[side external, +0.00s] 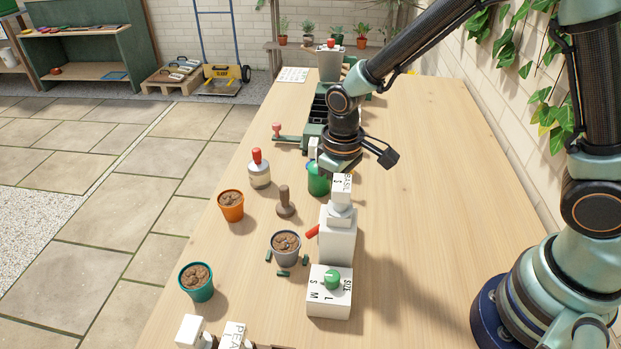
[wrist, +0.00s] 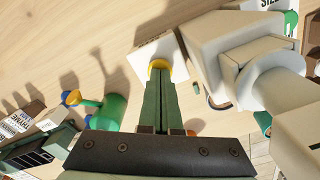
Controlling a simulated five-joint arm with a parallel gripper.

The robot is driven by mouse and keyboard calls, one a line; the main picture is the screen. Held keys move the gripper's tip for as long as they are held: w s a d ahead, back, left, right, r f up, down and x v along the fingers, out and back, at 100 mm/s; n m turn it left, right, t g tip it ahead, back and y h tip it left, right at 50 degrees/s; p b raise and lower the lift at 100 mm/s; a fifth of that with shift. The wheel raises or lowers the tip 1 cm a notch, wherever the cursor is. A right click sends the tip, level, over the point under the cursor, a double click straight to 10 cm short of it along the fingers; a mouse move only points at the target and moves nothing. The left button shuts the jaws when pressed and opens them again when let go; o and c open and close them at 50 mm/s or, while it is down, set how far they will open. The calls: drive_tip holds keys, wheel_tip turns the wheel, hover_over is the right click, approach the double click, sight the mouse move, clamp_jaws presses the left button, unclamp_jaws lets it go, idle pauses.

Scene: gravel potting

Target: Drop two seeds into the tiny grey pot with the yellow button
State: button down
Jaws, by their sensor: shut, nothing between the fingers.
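A small grey pot (side external: 286,246) filled with brown soil stands on the table in the side view. A white dispenser (side external: 337,240) with a red lever and a block lettered BASIL (side external: 343,187) on top stands to its right. A yellow button (wrist: 158,65) on a white base (wrist: 147,54) shows in the wrist view; it is hidden in the side view. My gripper (wrist: 159,84) is shut and empty, its tips right at the button. I cannot tell whether they touch. In the side view its fingers are largely hidden behind the BASIL block. No loose seeds are clearly visible.
A white box with a green size knob (side external: 332,280) stands in front of the dispenser. Small dark green pieces (side external: 283,273) lie around the grey pot. Orange (side external: 231,213) and teal (side external: 203,294) soil pots, a wooden tamper (side external: 285,208) and a red-topped bottle (side external: 260,175) stand left.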

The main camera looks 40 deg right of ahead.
drive_tip(key=shift+r, duration=1.35)
wheel_tip(320, 180, up, 5)
drive_tip(key=shift+r, duration=0.1)
idle(0.4)
drive_tip(key=s+d+r+m+t, duration=0.3)
drive_tip(key=s+d+r+t, duration=0.2)
drive_tip(key=d+r, duration=0.5)
drive_tip(key=shift+s+d+r+t, duration=0.3)
drive_tip(key=shift+s+d, duration=0.2)
drive_tip(key=shift+s, duration=0.6)
